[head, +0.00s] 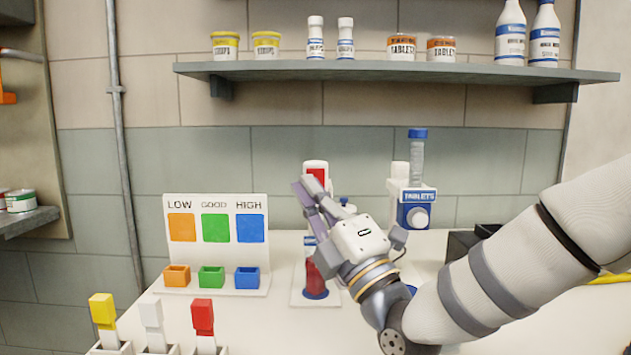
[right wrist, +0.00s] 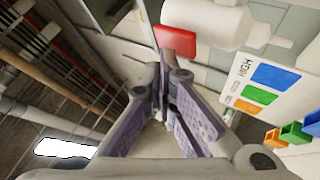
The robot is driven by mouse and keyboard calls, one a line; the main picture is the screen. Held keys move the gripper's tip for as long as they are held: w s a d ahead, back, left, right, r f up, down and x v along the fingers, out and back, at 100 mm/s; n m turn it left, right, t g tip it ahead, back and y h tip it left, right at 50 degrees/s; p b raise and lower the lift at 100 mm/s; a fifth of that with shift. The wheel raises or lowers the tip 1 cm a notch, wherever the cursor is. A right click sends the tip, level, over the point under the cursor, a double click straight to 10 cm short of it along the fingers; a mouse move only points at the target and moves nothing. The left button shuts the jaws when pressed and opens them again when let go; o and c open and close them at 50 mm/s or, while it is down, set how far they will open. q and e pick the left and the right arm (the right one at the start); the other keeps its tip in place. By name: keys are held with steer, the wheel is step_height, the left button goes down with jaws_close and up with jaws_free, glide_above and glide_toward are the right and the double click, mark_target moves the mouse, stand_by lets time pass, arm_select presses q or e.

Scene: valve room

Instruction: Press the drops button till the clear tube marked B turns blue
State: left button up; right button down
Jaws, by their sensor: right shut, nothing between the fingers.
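A white dispenser (head: 316,165) stands on the counter, mostly hidden behind my right gripper. A red part on it, which looks like the drops button (head: 317,174), shows above the fingers. In the right wrist view the red button (right wrist: 176,40) is just beyond the fingertips; I cannot tell whether they touch it. My right gripper (head: 304,188) is shut and empty. A tube or vessel with red contents (head: 314,281) stands in a blue ring at the dispenser's foot, partly covered by the gripper. I cannot read a B mark on it. My left gripper is not in view.
A LOW/GOOD/HIGH colour chart (head: 215,207) with small coloured boxes stands at left. A tablets dispenser (head: 415,207) is behind my right arm. Yellow, white and red handles (head: 151,315) stand at front left. A shelf (head: 380,70) with bottles runs above.

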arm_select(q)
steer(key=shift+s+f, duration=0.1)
arm_select(e)
steer(key=shift+w, duration=0.5)
stand_by(0.6)
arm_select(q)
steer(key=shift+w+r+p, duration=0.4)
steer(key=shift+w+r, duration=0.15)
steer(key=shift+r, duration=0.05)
arm_select(e)
steer(key=shift+s, duration=0.95)
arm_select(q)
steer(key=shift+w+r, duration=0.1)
arm_select(e)
steer(key=shift+s, duration=0.1)
